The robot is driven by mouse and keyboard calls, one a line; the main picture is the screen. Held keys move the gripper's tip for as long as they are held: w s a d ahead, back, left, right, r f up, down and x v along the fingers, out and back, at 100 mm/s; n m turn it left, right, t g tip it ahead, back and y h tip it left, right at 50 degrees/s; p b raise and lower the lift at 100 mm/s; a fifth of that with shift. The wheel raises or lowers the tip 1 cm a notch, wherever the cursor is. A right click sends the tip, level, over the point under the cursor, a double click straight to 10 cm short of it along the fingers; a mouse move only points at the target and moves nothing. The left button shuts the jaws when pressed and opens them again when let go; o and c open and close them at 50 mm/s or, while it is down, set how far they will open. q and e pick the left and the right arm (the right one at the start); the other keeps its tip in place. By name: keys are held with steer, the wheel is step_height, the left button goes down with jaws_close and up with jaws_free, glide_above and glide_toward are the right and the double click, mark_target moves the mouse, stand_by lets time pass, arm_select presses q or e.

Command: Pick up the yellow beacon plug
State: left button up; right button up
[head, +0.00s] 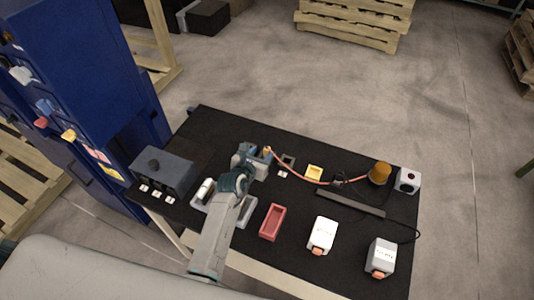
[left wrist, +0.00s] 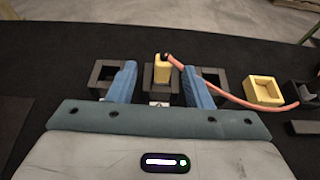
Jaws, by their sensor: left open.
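The yellow beacon plug (left wrist: 162,70) stands upright in the middle one of a row of dark square sockets (left wrist: 157,88). A salmon-coloured cable (left wrist: 205,84) runs from its top to the right. In the head view the plug (head: 267,152) shows just beyond my left gripper (head: 252,158). In the left wrist view my left gripper (left wrist: 159,72) is open, with one blue finger on each side of the plug and a visible gap to each. The cable leads towards the orange beacon (head: 380,173) at the table's right. My right gripper is not in view.
A yellow square socket (head: 314,172) lies right of the plug. A red tray (head: 272,222), two white boxes with orange parts (head: 322,235) (head: 380,258), and a grey bar (head: 350,204) lie on the black table (head: 215,125). A grey control box (head: 162,172) stands at left.

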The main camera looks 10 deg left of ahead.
mark_target(269, 147)
arm_select(q)
steer(key=x, duration=0.6)
steer(key=shift+d+p, duration=0.25)
steer(key=shift+p, duration=0.15)
steer(key=shift+w+f, duration=0.3)
steer(key=shift+w, duration=0.2)
jaws_close()
